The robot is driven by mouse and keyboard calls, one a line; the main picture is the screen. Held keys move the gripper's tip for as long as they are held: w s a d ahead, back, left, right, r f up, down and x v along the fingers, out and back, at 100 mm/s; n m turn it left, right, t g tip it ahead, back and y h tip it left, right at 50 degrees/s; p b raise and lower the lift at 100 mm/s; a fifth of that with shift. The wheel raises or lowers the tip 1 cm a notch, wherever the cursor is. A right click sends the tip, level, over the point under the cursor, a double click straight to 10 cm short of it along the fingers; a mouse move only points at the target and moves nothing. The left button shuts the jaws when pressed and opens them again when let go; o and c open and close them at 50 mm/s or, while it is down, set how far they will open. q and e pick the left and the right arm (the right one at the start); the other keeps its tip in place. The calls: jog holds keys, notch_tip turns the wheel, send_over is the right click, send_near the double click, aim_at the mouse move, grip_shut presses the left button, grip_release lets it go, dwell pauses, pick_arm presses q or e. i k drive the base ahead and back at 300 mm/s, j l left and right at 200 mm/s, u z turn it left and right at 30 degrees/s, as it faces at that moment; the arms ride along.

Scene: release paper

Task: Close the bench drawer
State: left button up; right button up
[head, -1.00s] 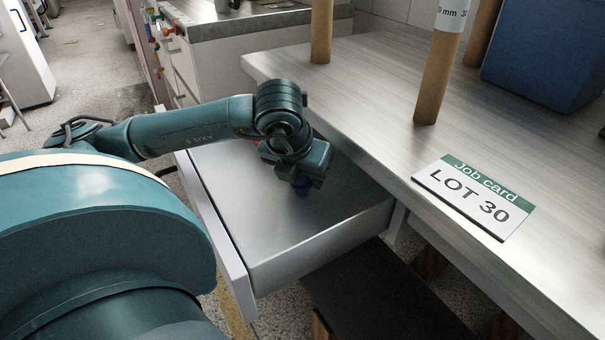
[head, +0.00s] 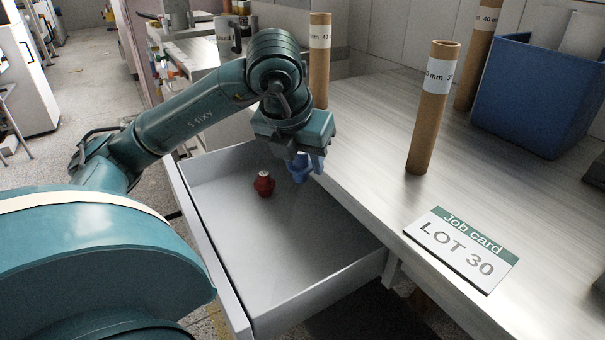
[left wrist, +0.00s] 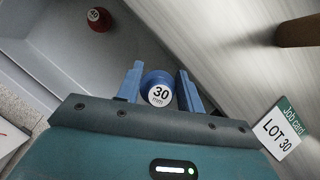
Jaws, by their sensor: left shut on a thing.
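The bench drawer (head: 280,235) is pulled open at the left side of the bench, its front panel (head: 213,262) standing away from the bench. My left gripper (head: 308,166) is over the drawer's inner end, close to the bench edge. It is shut on a blue plug (head: 298,171); in the left wrist view the plug (left wrist: 159,92) reads "30 mm" and sits between the two blue fingers. A red plug (head: 264,185) stands in the drawer; it also shows in the left wrist view (left wrist: 99,19). My right gripper is not in view.
On the bench top (head: 375,120) are a job card reading LOT 30 (head: 462,248), cardboard tubes (head: 433,108) (head: 320,62) and a blue bin (head: 540,95). The bench front middle is clear.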

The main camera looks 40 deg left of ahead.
aim_at(274, 263)
jog(key=k+j+u, duration=0.1)
jog(key=k, duration=0.35)
jog(key=k+j, duration=0.3)
jog(key=j+u, duration=0.1)
jog(key=i+j, duration=0.05)
